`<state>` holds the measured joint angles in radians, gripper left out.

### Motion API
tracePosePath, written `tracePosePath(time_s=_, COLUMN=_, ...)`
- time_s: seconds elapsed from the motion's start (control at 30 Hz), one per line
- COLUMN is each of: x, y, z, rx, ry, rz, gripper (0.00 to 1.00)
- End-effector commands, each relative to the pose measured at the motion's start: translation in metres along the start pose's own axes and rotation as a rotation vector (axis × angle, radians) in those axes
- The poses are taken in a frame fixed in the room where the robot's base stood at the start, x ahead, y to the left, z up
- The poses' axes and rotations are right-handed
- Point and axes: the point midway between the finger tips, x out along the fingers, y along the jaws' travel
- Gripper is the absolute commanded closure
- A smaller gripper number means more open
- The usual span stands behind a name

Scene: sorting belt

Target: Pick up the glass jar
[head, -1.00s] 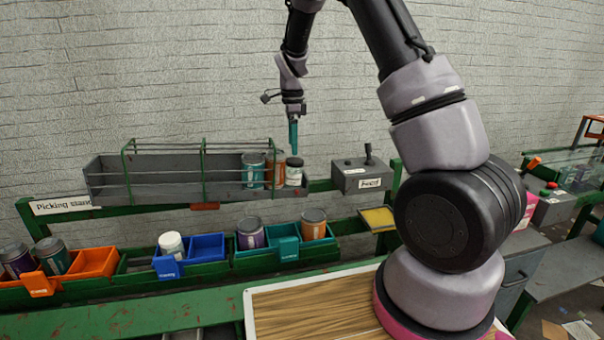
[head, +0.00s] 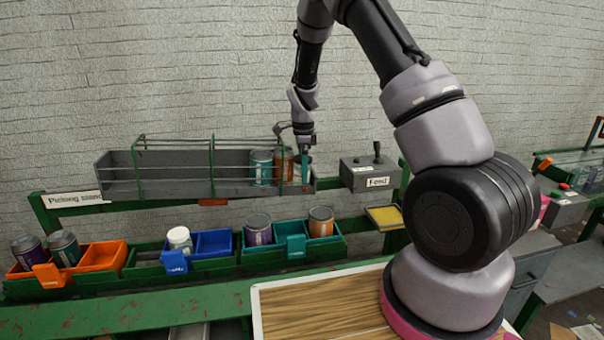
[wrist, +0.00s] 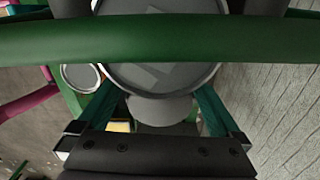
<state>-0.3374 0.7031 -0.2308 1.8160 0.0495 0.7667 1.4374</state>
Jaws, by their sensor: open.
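The jar (head: 297,173), pale with a dark lid, stands at the right end of the grey rack, mostly hidden behind my gripper (head: 304,170). In the wrist view a round grey lid (wrist: 150,78) lies just ahead of my gripper (wrist: 158,105), partly covered by a green bar. The teal fingers stand apart, one on each side of a pale grey shape below that lid. I cannot tell if they touch the jar.
An orange can (head: 284,165) and a teal can (head: 261,167) stand close to the left of the jar. A green rack rail (wrist: 160,40) crosses close in front of the wrist camera. A grey feed control box (head: 368,172) stands to the right.

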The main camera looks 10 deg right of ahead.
Motion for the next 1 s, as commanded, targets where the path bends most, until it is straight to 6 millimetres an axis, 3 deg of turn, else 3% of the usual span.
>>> tracePosePath(time_s=0.07, x=0.000, y=0.000, z=0.000, rx=0.000, ry=0.000, rz=0.000, gripper=0.00)
tracePosePath(time_s=0.2, x=0.000, y=0.000, z=0.000, rx=0.000, ry=0.000, rz=0.000, gripper=0.54)
tracePosePath(time_s=0.3, x=-0.001, y=0.000, z=0.000, rx=0.000, ry=0.000, rz=-0.001, gripper=0.84)
tracePosePath(time_s=0.6, x=-0.003, y=0.000, z=0.000, rx=0.000, ry=0.000, rz=-0.001, gripper=0.85)
tracePosePath(time_s=0.87, x=-0.030, y=0.000, z=0.001, rx=-0.001, ry=0.000, rz=-0.003, gripper=0.85)
tracePosePath(time_s=1.0, x=-0.028, y=0.005, z=-0.001, rx=-0.002, ry=-0.018, rz=-0.063, gripper=0.85)
